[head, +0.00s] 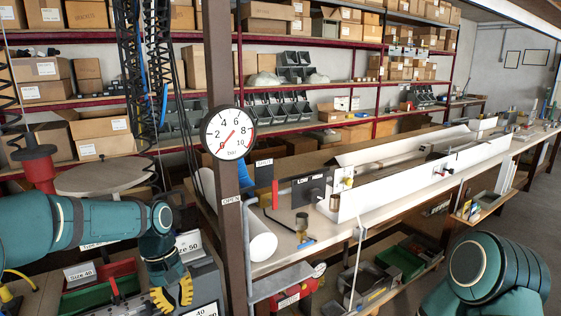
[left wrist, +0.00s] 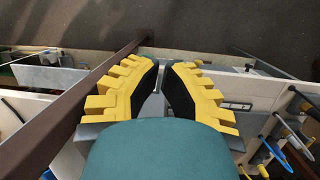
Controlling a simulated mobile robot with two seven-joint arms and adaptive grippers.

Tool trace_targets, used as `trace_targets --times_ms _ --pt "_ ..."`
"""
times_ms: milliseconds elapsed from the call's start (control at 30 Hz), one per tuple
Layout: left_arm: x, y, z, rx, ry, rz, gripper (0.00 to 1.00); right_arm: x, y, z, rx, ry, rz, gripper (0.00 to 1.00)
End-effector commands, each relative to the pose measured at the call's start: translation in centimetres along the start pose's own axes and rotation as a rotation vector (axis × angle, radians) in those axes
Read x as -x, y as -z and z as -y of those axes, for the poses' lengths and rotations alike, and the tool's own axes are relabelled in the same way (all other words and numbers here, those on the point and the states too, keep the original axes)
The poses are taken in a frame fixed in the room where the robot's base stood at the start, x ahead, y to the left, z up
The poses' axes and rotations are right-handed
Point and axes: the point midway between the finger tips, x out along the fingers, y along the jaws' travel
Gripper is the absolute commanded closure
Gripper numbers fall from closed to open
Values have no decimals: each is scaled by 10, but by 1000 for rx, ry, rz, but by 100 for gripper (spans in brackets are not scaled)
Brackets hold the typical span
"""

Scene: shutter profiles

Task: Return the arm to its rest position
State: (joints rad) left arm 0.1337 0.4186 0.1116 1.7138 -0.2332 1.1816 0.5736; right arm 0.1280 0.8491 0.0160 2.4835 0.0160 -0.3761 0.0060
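My left arm comes in from the left in the head view, bent down at the wrist. Part of my right arm shows at the lower right of the head view. Its gripper is out of sight.
A dark post (head: 224,170) with a round pressure gauge (head: 228,133) stands close to my left arm. A workbench (head: 285,250) with a long white profile (head: 400,190) runs to the right. A green bin (head: 87,298) is beside the gripper. Shelves with boxes stand behind.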

Motion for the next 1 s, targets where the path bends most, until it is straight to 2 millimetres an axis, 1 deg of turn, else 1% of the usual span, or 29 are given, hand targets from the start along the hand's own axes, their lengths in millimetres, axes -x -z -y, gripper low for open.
trace_targets --times_ms 33,167,200,267,300,367,400,500,600,700,800,900,1000 --pt "-26 0 -6 -28 -17 5 100 -2 0 -1 0 0 0 53" --pt "-87 -4 -22 -102 -81 -11 100 -5 -1 -2 1 0 2 53" --pt "-108 -7 -27 -125 -101 -16 100 -6 -2 -2 1 0 3 53" --pt "-139 -14 -33 -157 -134 -29 100 -7 -2 -2 2 1 5 53" --pt "-160 -19 -36 -178 -153 -38 100 -8 -3 -3 2 1 6 53" --pt "-191 -29 -39 -207 -183 -56 100 -9 -4 -3 2 1 7 53" --pt "-209 -37 -41 -224 -200 -71 100 -10 -4 -4 3 1 8 53" --pt "-252 -58 -40 -259 -234 -110 100 -13 -5 -4 3 1 10 53" --pt "-286 -80 -34 -288 -253 -154 100 -15 -6 -5 4 1 12 53" --pt "-309 -100 -27 -312 -258 -197 100 -16 -7 -6 4 1 14 53" --pt "-323 -114 -19 -327 -255 -232 100 -17 -8 -6 5 1 15 53" --pt "-329 -122 -14 -338 -251 -255 100 -18 -8 -6 5 1 16 53" --pt "-331 -124 -13 -341 -249 -266 100 -18 -8 -6 5 1 16 53"
